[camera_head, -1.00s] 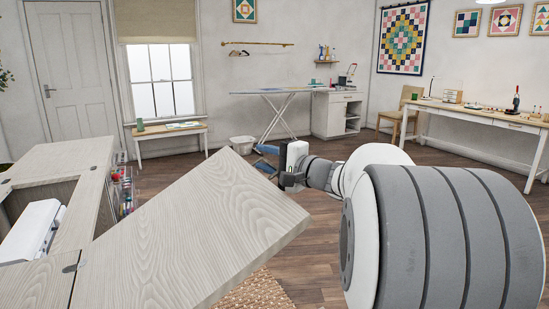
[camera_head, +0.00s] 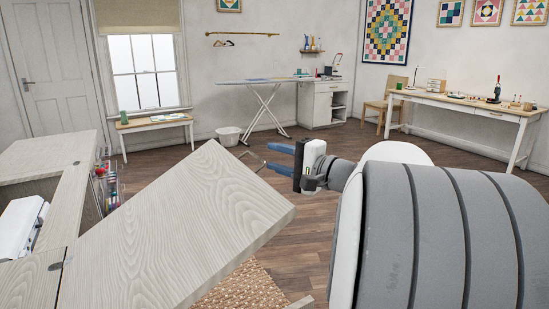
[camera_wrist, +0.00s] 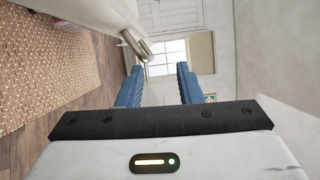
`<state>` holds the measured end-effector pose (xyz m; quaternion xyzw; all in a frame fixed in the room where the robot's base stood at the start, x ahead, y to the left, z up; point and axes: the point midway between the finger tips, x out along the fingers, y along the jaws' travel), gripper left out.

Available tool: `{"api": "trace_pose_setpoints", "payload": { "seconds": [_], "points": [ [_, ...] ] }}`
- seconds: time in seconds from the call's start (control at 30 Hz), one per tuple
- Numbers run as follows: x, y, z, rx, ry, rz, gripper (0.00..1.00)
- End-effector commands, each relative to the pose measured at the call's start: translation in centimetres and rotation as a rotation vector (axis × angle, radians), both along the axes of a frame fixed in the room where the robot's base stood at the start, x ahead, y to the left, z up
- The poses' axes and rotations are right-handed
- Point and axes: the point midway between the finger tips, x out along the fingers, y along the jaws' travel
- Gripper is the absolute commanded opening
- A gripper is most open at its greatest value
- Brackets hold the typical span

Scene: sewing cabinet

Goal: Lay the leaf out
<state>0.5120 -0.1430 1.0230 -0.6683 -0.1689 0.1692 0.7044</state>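The leaf (camera_head: 185,225) is a pale wood-grain panel joined to the sewing cabinet (camera_head: 75,200) by dark hinges at its left. It slants up and out to the right of the cabinet; its exact angle is hard to judge. My gripper (camera_head: 266,157) is beyond the leaf's far right edge, apart from it in the picture. In the wrist view, my gripper's blue fingers (camera_wrist: 160,70) are spread with nothing between them. A pale slanted edge (camera_wrist: 132,38), which looks like the leaf, lies just beyond the left finger.
A white sewing machine (camera_head: 22,225) sits in the cabinet. A woven rug (camera_head: 240,287) lies under the leaf. An ironing board (camera_head: 265,80), a low bench (camera_head: 155,125) and a worktable (camera_head: 470,110) stand farther off. Wood floor (camera_head: 320,215) is clear right of the leaf.

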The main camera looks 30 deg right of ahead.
Motion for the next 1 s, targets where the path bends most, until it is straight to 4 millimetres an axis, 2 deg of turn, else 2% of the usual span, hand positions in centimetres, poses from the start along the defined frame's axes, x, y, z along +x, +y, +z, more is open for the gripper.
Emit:
{"api": "trace_pose_setpoints", "payload": {
  "seconds": [1.0],
  "points": [
    [-5.8, -3.1, -0.2, 0.000, 0.000, 0.000, 0.30]
  ]
}}
